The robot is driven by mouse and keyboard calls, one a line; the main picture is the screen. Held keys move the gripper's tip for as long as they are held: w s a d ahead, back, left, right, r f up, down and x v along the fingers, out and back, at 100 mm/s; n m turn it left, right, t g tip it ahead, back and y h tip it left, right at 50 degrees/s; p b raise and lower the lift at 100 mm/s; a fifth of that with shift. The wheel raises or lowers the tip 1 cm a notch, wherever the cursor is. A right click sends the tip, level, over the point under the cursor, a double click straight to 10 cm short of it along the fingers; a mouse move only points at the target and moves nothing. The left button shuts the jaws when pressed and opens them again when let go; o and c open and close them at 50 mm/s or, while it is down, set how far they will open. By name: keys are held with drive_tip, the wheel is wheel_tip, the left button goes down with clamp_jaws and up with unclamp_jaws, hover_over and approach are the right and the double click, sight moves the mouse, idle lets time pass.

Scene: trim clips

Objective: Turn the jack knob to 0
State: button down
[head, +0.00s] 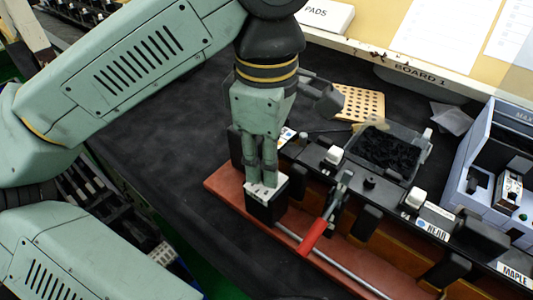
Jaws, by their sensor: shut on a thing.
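My gripper (261,178) points down at the black jack box (264,209), which stands on the red-brown board. Its fingers are close together over the box's white, marked top (268,189). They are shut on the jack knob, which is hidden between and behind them. I cannot read the dial marks or the knob's setting.
A red-handled clamp (312,237) and a metal rod (345,272) lie just right of the box. Behind are a rail with labelled stations, a tray of black clips (385,148) and a perforated tan board (360,102). The dark mat (165,150) at left is clear.

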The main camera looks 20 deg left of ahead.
drive_tip(key=shift+m, duration=0.6)
drive_tip(key=c, duration=1.3)
unclamp_jaws()
drive_tip(key=shift+c, duration=0.2)
wheel_tip(320, 180, up, 8)
drive_tip(key=shift+f, duration=0.25)
